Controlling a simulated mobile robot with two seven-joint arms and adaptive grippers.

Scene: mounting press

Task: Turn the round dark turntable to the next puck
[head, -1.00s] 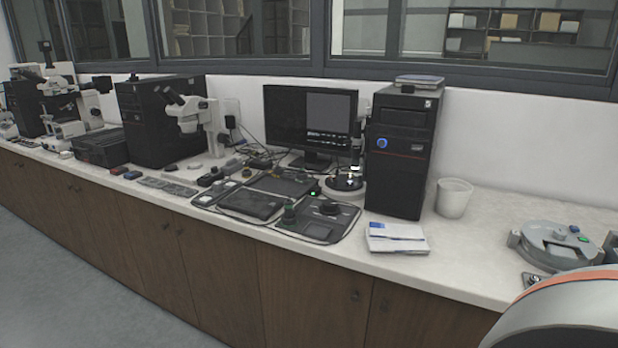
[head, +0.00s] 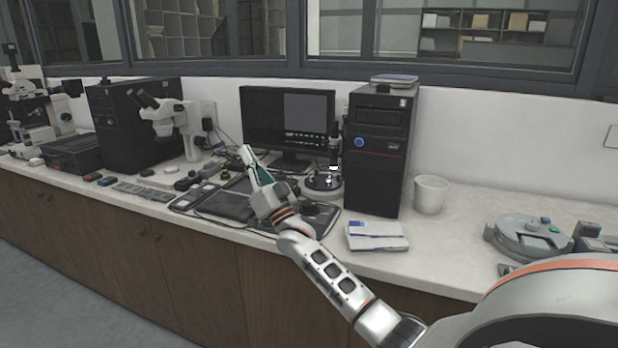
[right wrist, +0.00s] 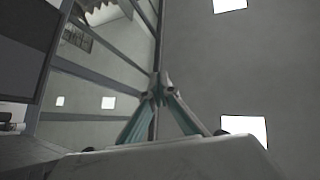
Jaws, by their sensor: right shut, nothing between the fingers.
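A round dark disc (head: 322,181) sits at the foot of a small upright stand (head: 334,152), between the monitor and the right-hand black tower. Small bright pieces show on it, too small to tell apart. My right gripper (head: 247,158) is raised above the bench, to the left of the disc in the picture and apart from it. It points upward, shut and empty. Its teal-sided fingers meet at the tips in the right wrist view (right wrist: 160,84), against wall and window frames. My left gripper is not in view.
The black tower (head: 378,150) stands close right of the disc. The monitor (head: 288,120) is behind. Dark mats (head: 226,205) with small tools lie in front. A white cup (head: 431,194), blue-white booklets (head: 376,236) and a grey round device (head: 524,238) are farther right.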

